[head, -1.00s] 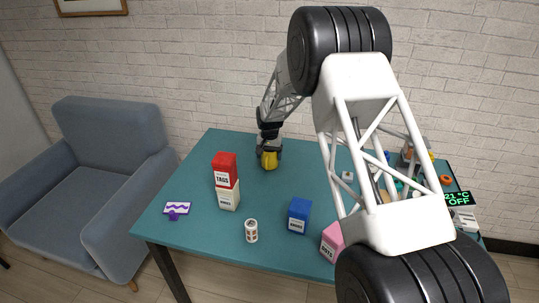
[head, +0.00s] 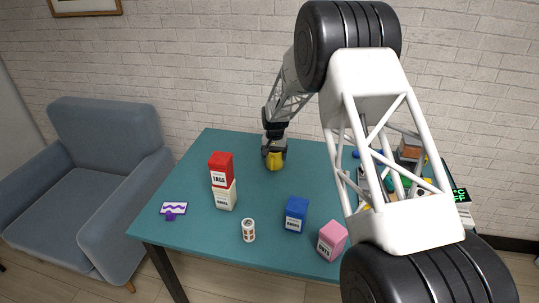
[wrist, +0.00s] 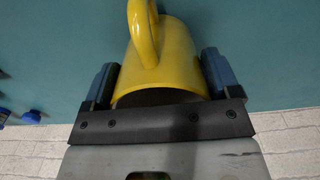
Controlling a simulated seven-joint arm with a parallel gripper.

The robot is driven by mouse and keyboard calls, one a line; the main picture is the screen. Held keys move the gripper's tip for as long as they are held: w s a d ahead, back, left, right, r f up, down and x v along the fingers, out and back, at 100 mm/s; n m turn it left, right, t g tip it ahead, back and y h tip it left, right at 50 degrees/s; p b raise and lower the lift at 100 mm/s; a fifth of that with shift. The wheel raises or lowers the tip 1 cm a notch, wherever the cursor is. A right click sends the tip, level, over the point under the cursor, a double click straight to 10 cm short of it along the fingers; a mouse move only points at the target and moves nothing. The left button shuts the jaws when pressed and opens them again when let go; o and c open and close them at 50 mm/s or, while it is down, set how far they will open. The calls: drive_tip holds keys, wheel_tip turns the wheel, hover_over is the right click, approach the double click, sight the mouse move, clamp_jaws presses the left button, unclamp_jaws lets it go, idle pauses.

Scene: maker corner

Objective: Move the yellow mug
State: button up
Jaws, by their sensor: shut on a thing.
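The yellow mug (head: 275,161) is at the far side of the teal table in the head view, below my gripper (head: 273,150). In the wrist view the yellow mug (wrist: 175,60) fills the space between the two blue-padded fingers of my gripper (wrist: 160,80). Its handle points toward the top of the picture. My gripper is shut on the mug. I cannot tell whether the mug's base touches the table.
A red box (head: 221,168) stands on a cream box (head: 225,196) at the left. A white-and-brown cylinder (head: 248,230), a blue box (head: 296,214) and a pink box (head: 332,240) stand nearer the front. A purple-marked card (head: 174,208) lies far left. Small items crowd the right.

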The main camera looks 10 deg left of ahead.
drive_tip(key=shift+d, duration=8.15)
drive_tip(key=o, duration=0.9)
drive_tip(key=shift+o, duration=0.2)
drive_tip(key=shift+r, duration=0.15)
wheel_tip(320, 180, up, 8)
drive_tip(key=shift+f, duration=0.25)
